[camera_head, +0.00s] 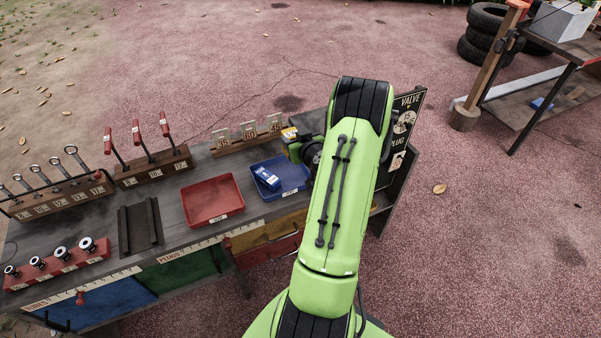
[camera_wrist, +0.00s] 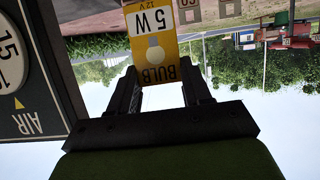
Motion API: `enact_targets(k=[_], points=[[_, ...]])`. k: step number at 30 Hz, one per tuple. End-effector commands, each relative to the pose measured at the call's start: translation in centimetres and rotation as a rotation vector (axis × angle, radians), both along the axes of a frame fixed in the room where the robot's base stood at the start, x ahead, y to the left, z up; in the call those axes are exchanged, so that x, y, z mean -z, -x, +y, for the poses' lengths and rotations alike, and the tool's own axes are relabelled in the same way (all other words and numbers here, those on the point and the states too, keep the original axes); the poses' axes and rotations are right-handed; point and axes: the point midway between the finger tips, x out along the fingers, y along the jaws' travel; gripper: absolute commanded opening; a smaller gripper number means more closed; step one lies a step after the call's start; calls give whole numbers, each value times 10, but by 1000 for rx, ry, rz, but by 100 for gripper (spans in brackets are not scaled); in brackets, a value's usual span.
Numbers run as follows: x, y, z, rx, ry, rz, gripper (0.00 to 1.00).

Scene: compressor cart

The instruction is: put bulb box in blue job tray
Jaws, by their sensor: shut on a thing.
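The bulb box (camera_wrist: 152,42) is yellow and white, marked "BULB 12V 5W". It shows upside down in the wrist view, held between the two dark fingers of my gripper (camera_wrist: 160,84). In the head view only a small part of the bulb box (camera_head: 289,134) shows, at my gripper (camera_head: 296,143), beyond the back edge of the blue job tray. The blue job tray (camera_head: 291,173) lies on the bench just left of my arm, with a small blue and white box (camera_head: 267,177) inside it. My arm hides part of the gripper and the bench's right end.
A red tray (camera_head: 212,200) sits left of the blue one. Numbered cards (camera_head: 247,131) stand behind the trays. A dark valve sign (camera_head: 403,125) stands right of my arm. Racks of wrenches (camera_head: 60,195) and red-handled tools (camera_head: 150,165) fill the bench's left side.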

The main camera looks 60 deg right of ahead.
Motion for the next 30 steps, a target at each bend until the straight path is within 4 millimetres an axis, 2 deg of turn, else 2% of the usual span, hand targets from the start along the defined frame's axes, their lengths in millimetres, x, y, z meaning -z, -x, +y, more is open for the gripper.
enact_targets(k=[2, 6, 11, 16, 28, 29, 30], points=[[12, 0, 0, 0, -4, 0, 18], [47, 1, 0, 3, -8, 0, 18], [68, 0, 0, 1, -3, -1, 18], [98, 0, 0, 1, -3, -1, 18], [104, 0, 0, 0, 0, 0, 18], [104, 0, 0, 0, 0, 0, 50], [103, 0, 0, 0, 0, 0, 56]])
